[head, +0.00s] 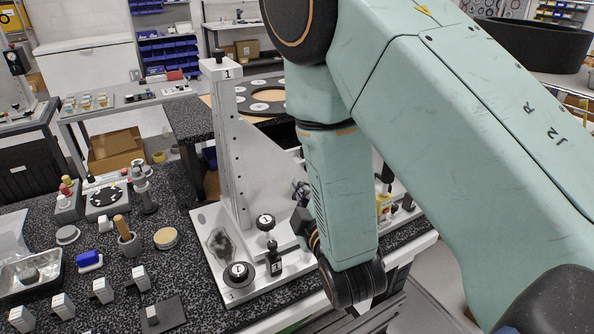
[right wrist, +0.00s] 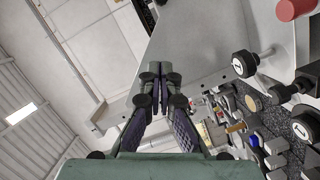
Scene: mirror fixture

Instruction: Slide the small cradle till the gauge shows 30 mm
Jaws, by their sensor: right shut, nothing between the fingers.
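The white mirror fixture (head: 232,150) has a tall upright plate with a "1" label and a base with black knobs. I cannot make out the small cradle or a gauge reading; my right arm covers the fixture's right part. My right gripper (right wrist: 160,78) is shut and empty, its tips before a grey plate (right wrist: 205,35) in the right wrist view; contact cannot be told. In the head view it is mostly hidden behind my arm. My left gripper is not in view.
In the right wrist view, numbered knobs (right wrist: 244,64) and a red cylinder (right wrist: 296,9) stand right of the fingers.

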